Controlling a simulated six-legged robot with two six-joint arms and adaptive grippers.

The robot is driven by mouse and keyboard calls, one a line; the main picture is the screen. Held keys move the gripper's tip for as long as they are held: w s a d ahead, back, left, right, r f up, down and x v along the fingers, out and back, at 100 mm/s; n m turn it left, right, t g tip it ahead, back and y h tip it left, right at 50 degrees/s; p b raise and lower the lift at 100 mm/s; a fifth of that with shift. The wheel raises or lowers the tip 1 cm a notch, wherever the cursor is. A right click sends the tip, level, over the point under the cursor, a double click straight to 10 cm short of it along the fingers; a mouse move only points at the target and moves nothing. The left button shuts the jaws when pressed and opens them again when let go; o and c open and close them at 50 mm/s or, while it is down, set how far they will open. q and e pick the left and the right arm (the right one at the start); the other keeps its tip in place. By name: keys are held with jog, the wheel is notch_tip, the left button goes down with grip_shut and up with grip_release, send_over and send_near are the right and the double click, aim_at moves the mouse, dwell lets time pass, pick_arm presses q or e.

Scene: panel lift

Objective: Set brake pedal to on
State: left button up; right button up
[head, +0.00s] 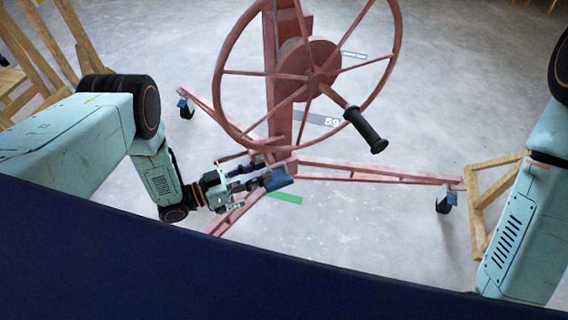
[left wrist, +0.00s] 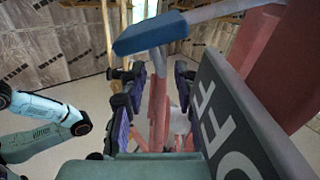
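The brake pedal (head: 278,179) is a blue pad low at the foot of the red lift's column. It also shows as a blue pad on a grey lever (left wrist: 150,33) at the top of the left wrist view. My left gripper (head: 250,178) is close beside the pedal on its left in the head view. In the left wrist view its two dark fingers (left wrist: 158,90) stand apart with nothing seen held between them. The pedal pad shows above the fingers; I cannot tell whether they touch. My right gripper is out of view.
A large red handwheel (head: 311,72) with a black handle (head: 366,130) stands above the pedal. Red legs (head: 375,173) on casters spread over grey floor. A dark plate with white letters (left wrist: 230,115) is close right of the fingers. Wooden frames stand at both sides.

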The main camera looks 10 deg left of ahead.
aim_at(284, 166)
pick_arm(q)
jog(key=b+x, duration=0.1)
jog(key=x, duration=0.4)
jog(key=shift+d, duration=0.15)
jog(key=shift+b+x, duration=0.4)
jog(key=shift+x, duration=0.5)
grip_shut()
